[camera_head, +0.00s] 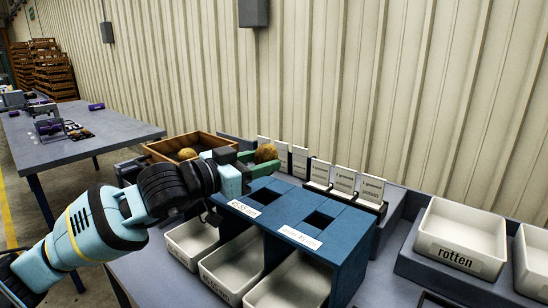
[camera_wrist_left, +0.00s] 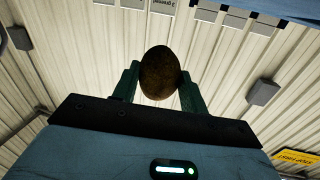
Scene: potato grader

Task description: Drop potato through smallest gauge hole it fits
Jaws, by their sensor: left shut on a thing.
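My left gripper (camera_head: 255,162) is shut on a brown potato (camera_head: 267,153) and holds it up above the back edge of the blue gauge stand. In the left wrist view the potato (camera_wrist_left: 160,73) sits between the two green fingers. The blue gauge stand (camera_head: 345,232) has square holes in its top; two show, one at the middle and one at the right. My arm hides the stand's left part. White bins (camera_head: 235,265) stand under and in front of the stand. A wooden crate (camera_head: 165,150) behind my gripper holds a few potatoes. My right gripper is not in view.
A row of white cards (camera_head: 345,180) stands behind the gauge stand. A white bin labelled "rotten" (camera_head: 455,240) is at the right, with another bin beside it. A second table (camera_head: 80,145) with small items is at the far left.

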